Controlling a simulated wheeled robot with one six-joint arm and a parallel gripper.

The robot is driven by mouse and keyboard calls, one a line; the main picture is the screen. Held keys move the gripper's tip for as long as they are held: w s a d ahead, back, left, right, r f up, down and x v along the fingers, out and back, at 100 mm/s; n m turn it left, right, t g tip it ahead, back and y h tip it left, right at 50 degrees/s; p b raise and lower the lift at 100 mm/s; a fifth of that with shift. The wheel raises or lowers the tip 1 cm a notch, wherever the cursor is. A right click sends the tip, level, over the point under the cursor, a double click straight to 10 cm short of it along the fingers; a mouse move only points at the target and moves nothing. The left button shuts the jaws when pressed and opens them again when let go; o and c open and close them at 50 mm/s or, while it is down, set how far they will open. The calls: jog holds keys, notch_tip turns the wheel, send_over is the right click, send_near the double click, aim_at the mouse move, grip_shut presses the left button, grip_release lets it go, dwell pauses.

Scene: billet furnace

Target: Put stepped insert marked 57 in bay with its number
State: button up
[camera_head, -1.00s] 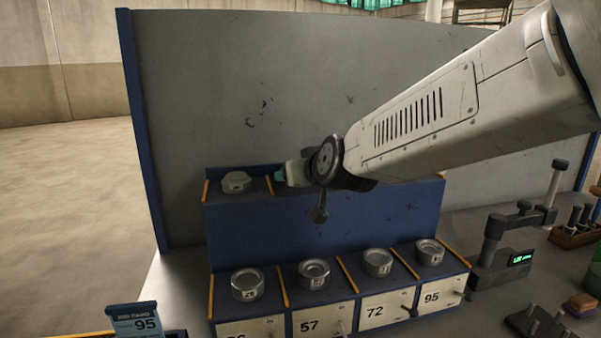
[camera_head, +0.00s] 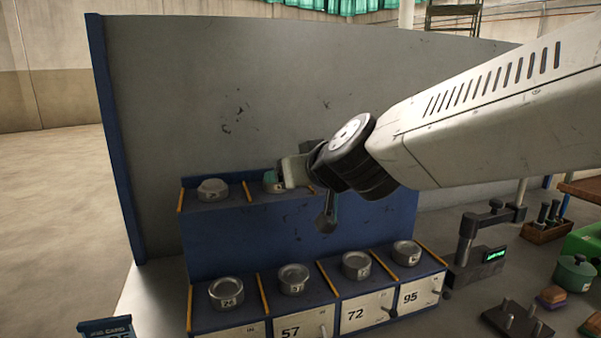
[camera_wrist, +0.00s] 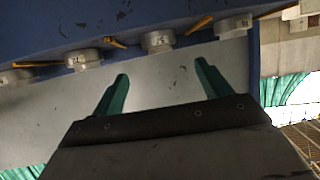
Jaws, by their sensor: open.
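My gripper (camera_wrist: 163,73) is open and empty in the wrist view, its two teal fingers apart. In the head view my gripper (camera_head: 284,176) is by the upper shelf, in front of an upper insert (camera_head: 271,187) that it partly hides. Another round grey insert (camera_head: 213,190) sits at the upper left. The lower row holds several inserts, one in each bay; the bay labelled 57 (camera_head: 291,332) has an insert (camera_head: 293,279) on top. The marks are too small to tell which insert is 57. The wrist view shows several inserts, one (camera_wrist: 160,42) with an unclear two-digit mark.
The bays labelled 72 (camera_head: 356,314) and 95 (camera_head: 411,297) are to the right, split by yellow dividers. A grey panel (camera_head: 200,120) stands behind the rack. A gauge with a green display (camera_head: 494,255), a green pot (camera_head: 574,274) and a pegged block (camera_head: 515,322) stand at the right.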

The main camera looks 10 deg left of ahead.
jog(key=shift+v, duration=0.85)
jog(key=shift+d, duration=0.15)
jog(key=s+d+f+m+g+h, duration=0.2)
jog(key=s+d+f+g, duration=0.1)
jog(key=s+d, duration=0.5)
jog(key=s+d+f+m+g+h, duration=0.2)
jog(key=s+d+f, duration=0.4)
jog(key=d, duration=0.8)
jog(key=s+d+f+m+g+h, duration=0.3)
jog(key=s+d+f+g, duration=0.1)
jog(key=s+d, duration=0.8)
jog(key=shift+s+f+g+h, duration=0.2)
jog(key=shift+g+h, duration=0.2)
jog(key=shift+g, duration=0.1)
